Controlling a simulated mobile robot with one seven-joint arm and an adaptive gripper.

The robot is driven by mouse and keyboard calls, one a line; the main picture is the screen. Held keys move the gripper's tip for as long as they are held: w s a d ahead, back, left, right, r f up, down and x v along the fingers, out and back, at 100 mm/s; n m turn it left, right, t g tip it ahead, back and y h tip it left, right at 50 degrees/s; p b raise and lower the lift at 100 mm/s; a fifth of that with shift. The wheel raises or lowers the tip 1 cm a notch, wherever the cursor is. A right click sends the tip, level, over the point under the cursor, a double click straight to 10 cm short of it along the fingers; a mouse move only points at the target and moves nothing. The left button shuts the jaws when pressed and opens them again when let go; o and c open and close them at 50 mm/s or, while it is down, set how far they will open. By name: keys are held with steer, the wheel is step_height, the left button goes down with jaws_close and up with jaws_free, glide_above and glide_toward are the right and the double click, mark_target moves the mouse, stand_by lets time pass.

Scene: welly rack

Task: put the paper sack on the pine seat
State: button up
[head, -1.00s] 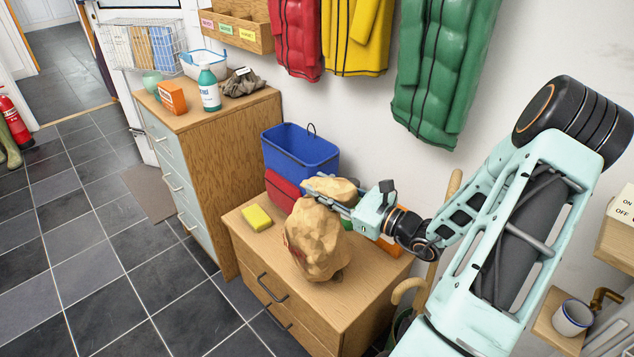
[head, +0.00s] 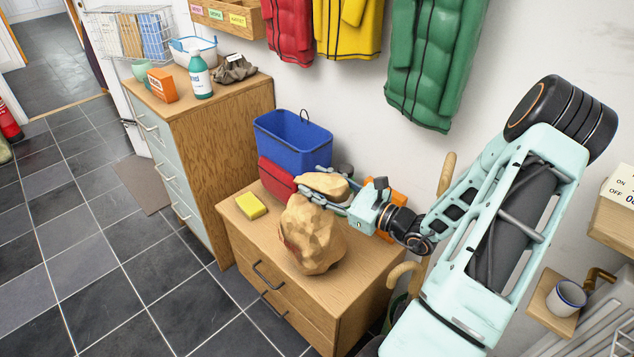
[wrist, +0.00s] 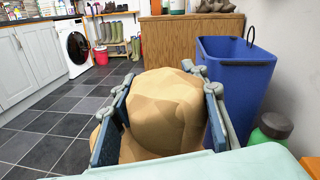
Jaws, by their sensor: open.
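The paper sack (head: 312,238) is a crumpled tan bag with a faceted surface and a reddish mark on its side. It appears to stand on the low wooden drawer unit (head: 368,281), which seems to be the pine seat. My gripper (head: 312,184) is at the sack's upper part, fingers open to either side of it. In the wrist view the sack (wrist: 165,108) fills the space between the two fingers. Whether the fingers touch it is not clear. The sack's underside is hidden.
A blue bucket (head: 292,140) and a red item (head: 277,177) stand behind the sack. A yellow sponge (head: 251,205) lies to its left. A green bottle with a dark cap (wrist: 270,129) and an orange box (head: 390,205) are close to the gripper. A taller cabinet (head: 222,150) stands left.

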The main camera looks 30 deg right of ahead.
steer(key=p+v, duration=0.1)
steer(key=v, duration=1)
steer(key=shift+s+d+p, duration=0.15)
steer(key=shift+s+p, duration=0.2)
steer(key=shift+p, duration=0.05)
